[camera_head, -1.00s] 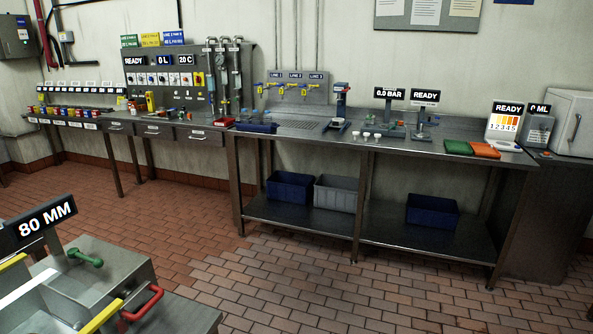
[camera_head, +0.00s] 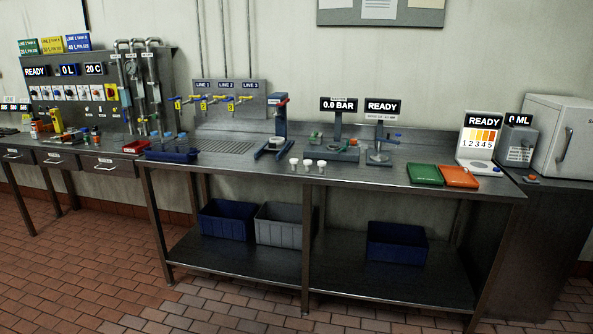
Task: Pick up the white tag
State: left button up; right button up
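I cannot make out a white tag for certain in this view. Small white pieces (camera_head: 307,164) stand in a short row near the front of the steel bench (camera_head: 240,160), but they look like caps or knobs. Small labels on the drawers and panel are too small to read. Neither of my grippers is in view.
A valve panel (camera_head: 236,100) is on the wall, left of a blue press-like stand (camera_head: 279,122). A green pad (camera_head: 425,174) and an orange pad (camera_head: 458,176) lie at the right. Bins, including a grey bin (camera_head: 280,225), sit on the lower shelf. The tiled floor (camera_head: 90,270) in front is clear.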

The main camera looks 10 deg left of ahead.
aim_at(35, 133)
jog(key=i+j+u, duration=0.15)
jog(key=i+u, duration=0.75)
jog(key=i+l+u, duration=0.1)
jog(key=i+u, duration=0.35)
jog(key=i+l+u, duration=0.25)
jog(key=i+u, duration=0.2)
jog(key=i+j+u, duration=0.15)
jog(key=i+u, duration=0.25)
jog(key=i, duration=0.25)
jog(key=i+u, duration=0.4)
jog(key=i, duration=0.2)
jog(key=i+z, duration=0.15)
jog(key=i, duration=0.55)
jog(key=i+z, duration=0.2)
jog(key=i, duration=0.55)
jog(key=i+j+z, duration=0.15)
jog(key=i, duration=0.6)
jog(key=i+z, duration=0.25)
jog(key=z, duration=0.25)
jog(key=i+j+z, duration=0.5)
jog(key=j, duration=0.25)
jog(key=i+j+z, duration=0.3)
jog(key=k+j, duration=0.1)
